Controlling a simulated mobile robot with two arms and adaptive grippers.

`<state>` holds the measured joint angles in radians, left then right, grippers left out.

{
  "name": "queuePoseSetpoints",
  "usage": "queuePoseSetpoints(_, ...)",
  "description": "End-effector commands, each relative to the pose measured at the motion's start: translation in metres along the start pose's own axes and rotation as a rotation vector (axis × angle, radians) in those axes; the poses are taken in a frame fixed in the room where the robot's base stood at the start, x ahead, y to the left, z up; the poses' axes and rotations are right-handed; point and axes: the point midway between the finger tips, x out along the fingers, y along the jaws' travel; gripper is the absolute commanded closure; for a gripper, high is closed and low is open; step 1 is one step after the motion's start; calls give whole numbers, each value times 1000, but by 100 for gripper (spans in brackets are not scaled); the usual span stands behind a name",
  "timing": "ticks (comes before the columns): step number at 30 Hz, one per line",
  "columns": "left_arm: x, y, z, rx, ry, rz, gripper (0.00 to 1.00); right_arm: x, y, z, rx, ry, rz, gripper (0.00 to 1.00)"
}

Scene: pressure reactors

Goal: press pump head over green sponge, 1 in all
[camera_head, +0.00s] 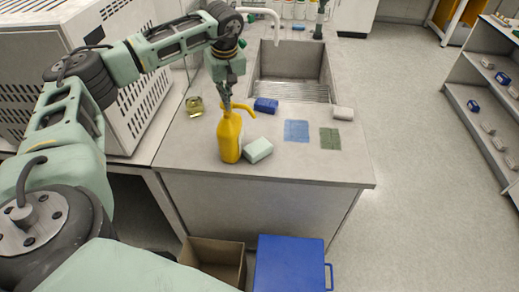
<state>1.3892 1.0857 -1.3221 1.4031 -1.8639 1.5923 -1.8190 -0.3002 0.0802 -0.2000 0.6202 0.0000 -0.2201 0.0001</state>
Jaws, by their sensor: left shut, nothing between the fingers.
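A yellow pump bottle (229,139) stands upright near the front of the counter. Its pump head (243,109) has a spout that points right. A pale green sponge (258,150) lies on the counter just right of the bottle's base, below the spout. My left gripper (227,107) points down at the top of the pump head, with its fingers shut and empty. Its fingertips appear to touch or nearly touch the pump top; I cannot tell which. They partly hide the top of the pump. My right gripper is not in view.
Behind the bottle are a small glass jar (195,105) and a blue sponge (266,104). A blue cloth (296,130), a green cloth (330,138) and a whitish block (343,113) lie right. The sink (297,63) is behind. The counter's front right is clear.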

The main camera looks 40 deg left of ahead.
Motion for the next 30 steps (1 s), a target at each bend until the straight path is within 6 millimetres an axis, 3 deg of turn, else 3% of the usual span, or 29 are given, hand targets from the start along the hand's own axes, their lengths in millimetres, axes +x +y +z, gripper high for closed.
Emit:
queuePoseSetpoints(16, -28, 0, -5, 3, -3, -3, 100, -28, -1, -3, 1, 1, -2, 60)
queuePoseSetpoints(30, -29, 0, -5, 2, -1, -2, 100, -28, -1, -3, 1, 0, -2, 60)
